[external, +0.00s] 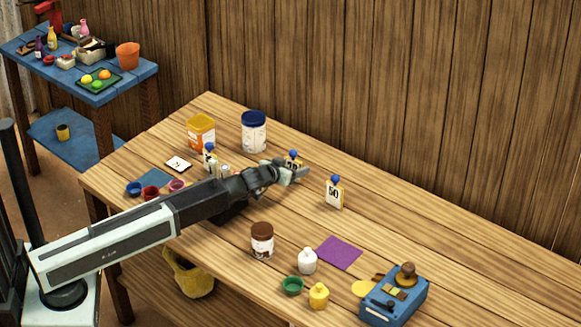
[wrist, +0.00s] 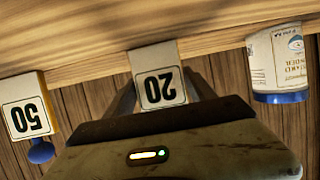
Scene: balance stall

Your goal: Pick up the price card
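A white price card reading 20 (external: 292,164) stands upright on the wooden table, with a blue knob on top. In the wrist view, which is upside down, this card (wrist: 158,88) fills the space in front of my gripper (wrist: 160,82). My fingers show at both sides of the card, apart from each other; their tips are partly hidden. In the external view my gripper (external: 290,172) is at the card. I cannot tell whether the fingers press on it. A similar card reading 50 (external: 334,192) stands to the right; it also shows in the wrist view (wrist: 27,118).
Another blue-topped holder (external: 209,152) and a flat card (external: 178,163) are left of my gripper. A blue-lidded jar (external: 254,132) and an orange jar (external: 201,132) stand behind. A brown-lidded jar (external: 262,241) is in front. The table's right side (external: 440,235) is clear.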

